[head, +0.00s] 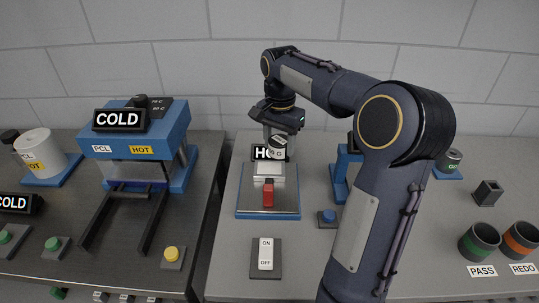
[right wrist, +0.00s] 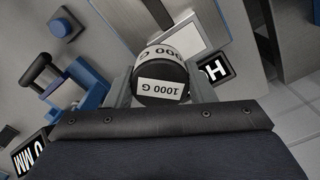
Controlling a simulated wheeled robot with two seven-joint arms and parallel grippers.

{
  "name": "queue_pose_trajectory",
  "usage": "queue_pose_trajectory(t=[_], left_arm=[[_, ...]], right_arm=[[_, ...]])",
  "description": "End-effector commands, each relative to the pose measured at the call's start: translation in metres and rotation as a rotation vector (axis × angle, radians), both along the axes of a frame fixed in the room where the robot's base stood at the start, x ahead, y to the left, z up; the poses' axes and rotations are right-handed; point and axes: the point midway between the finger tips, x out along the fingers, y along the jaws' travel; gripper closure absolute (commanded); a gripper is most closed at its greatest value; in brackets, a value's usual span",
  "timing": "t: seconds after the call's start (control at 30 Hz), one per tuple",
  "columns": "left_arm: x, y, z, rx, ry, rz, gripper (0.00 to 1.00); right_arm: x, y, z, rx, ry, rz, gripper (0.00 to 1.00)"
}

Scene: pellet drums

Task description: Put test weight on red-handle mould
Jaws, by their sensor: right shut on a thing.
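The test weight, a dark cylinder with white labels reading 1000 G, shows in the right wrist view (right wrist: 160,82) between my fingers and in the head view (head: 278,149). My right gripper (head: 276,143) is shut on it and points down. The red-handle mould is a pale metal block (head: 269,171) with a red handle (head: 268,193) toward the front, on a blue-edged plate (head: 268,209). In the head view the weight overlaps the mould's far end. I cannot tell whether they touch. My left gripper is not in view.
A HOT sign (head: 260,153) stands behind the mould. A blue press (head: 143,140) with a COLD sign is on the left bench. A blue button (head: 328,216) and an ON/OFF switch (head: 266,255) sit in front. PASS (head: 479,242) and REDO (head: 520,240) cups stand at right.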

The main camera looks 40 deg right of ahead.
Motion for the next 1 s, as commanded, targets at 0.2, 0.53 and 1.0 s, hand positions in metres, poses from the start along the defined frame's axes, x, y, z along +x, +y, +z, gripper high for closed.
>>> queue_pose_trajectory(t=[0.2,0.53,1.0], left_arm=[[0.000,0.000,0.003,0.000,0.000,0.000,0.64],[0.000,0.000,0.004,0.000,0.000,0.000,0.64],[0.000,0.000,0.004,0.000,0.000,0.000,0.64]], right_arm=[[0.023,0.002,-0.026,0.000,-0.002,0.000,1.00],[0.035,0.004,-0.054,0.000,0.000,-0.002,1.00],[0.035,0.004,-0.072,-0.001,-0.005,-0.001,1.00]])
